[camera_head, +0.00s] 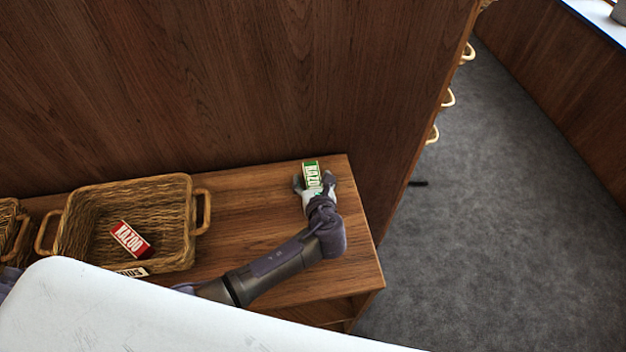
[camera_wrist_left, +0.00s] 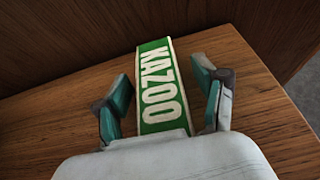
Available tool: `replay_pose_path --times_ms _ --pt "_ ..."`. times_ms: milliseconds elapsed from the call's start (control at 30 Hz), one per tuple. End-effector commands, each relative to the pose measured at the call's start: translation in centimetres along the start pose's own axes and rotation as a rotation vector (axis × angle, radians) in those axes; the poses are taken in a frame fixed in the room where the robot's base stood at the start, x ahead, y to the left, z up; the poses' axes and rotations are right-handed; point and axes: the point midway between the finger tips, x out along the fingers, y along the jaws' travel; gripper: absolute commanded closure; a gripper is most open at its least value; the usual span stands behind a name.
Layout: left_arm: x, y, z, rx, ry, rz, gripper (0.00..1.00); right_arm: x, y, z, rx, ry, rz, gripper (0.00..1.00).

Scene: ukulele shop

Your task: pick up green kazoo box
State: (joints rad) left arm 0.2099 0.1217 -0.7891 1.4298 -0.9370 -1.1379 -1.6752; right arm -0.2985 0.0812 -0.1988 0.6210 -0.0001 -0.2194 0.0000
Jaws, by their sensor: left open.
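The green kazoo box (camera_head: 311,172) lies on the wooden shelf top near its right end, with white lettering on its face. It also shows in the left wrist view (camera_wrist_left: 160,85), running away from the palm. My left gripper (camera_head: 313,183) is at the near end of the box. In the left wrist view its two fingers (camera_wrist_left: 165,98) stand open on either side of the box, with a gap visible on each side. The near end of the box is hidden behind the gripper body. My right gripper is not in view.
A wooden panel (camera_head: 220,80) rises behind. The shelf ends at right, above grey carpet (camera_head: 490,220).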

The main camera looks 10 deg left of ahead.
Motion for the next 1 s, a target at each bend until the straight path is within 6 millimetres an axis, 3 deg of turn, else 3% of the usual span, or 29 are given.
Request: replay_pose_path --times_ms 133,467,767,1000 --pt "0.0 0.0 0.0 -0.001 0.000 -0.001 0.29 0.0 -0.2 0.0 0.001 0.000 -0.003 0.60" --pt "-0.1 0.0 0.0 0.000 0.000 -0.001 0.83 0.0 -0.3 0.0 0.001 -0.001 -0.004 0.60" --pt "-0.1 0.0 0.2 -0.001 0.000 -0.001 0.83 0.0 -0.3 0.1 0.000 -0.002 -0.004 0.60" --pt "-1.0 -0.1 2.3 -0.004 -0.003 -0.002 0.83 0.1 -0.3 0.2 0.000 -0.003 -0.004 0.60"
